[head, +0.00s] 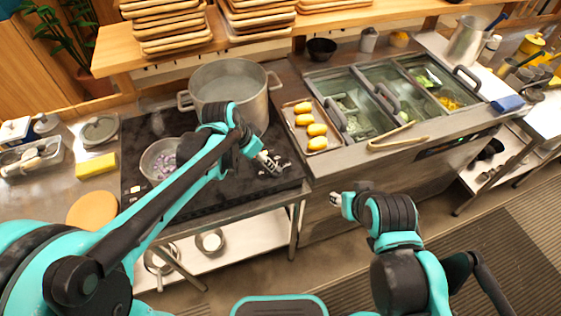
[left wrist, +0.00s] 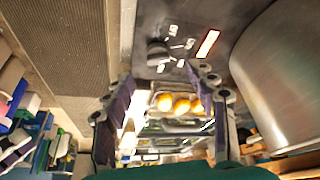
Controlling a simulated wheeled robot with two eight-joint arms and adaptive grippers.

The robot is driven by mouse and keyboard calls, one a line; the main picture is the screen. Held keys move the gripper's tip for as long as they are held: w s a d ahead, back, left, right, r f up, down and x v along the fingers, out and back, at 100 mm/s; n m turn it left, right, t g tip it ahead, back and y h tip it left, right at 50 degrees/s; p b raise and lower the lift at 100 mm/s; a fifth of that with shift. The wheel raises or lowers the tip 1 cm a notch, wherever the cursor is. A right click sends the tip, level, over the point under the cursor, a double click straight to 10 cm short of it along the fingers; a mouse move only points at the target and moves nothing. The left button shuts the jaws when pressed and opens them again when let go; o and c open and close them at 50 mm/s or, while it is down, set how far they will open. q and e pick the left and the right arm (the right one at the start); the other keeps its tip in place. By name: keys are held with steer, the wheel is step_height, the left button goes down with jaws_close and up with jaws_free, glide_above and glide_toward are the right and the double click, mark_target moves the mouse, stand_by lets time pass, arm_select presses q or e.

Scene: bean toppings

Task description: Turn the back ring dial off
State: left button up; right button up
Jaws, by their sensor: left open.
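A black dial (left wrist: 157,53) with white marks around it sits on the dark cooktop panel in the left wrist view. A white bar with a glowing red-orange edge (left wrist: 208,43) lies beside it. I cannot tell from this view which ring the dial serves. My left gripper (left wrist: 163,88) is open and empty, its fingers spread on either side just below the dial in that picture. In the head view the left gripper (head: 268,162) hangs over the right side of the black cooktop (head: 240,190), hiding part of the panel. My right gripper (head: 340,205) is in front of the counter; its jaws are unclear.
A large metal pot (head: 230,85) stands at the cooktop's back, close to the left gripper. A pan (head: 148,160) with chopped purple bits is partly behind my left arm. A tray of yellow items (head: 322,144) and topping bins (head: 350,85) are to the right.

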mark_target(274, 171)
arm_select(q)
steer(key=shift+m, duration=0.3)
steer(key=b+x, duration=0.1)
steer(key=x, duration=0.3)
steer(key=d+b+x, duration=0.1)
steer(key=x, duration=0.4)
steer(key=shift+w+r+b, duration=0.2)
steer(key=shift+r+b, duration=0.05)
steer(key=shift+b, duration=0.05)
arm_select(e)
steer(key=shift+w+d+f, duration=0.1)
steer(key=shift+d+f, duration=0.05)
steer(key=shift+f, duration=0.5)
steer(key=shift+w+d+f, duration=0.1)
steer(key=shift+d+f, duration=0.05)
steer(key=shift+f, duration=0.45)
arm_select(q)
steer(key=c, duration=1.2)
arm_select(e)
steer(key=shift+s, duration=0.1)
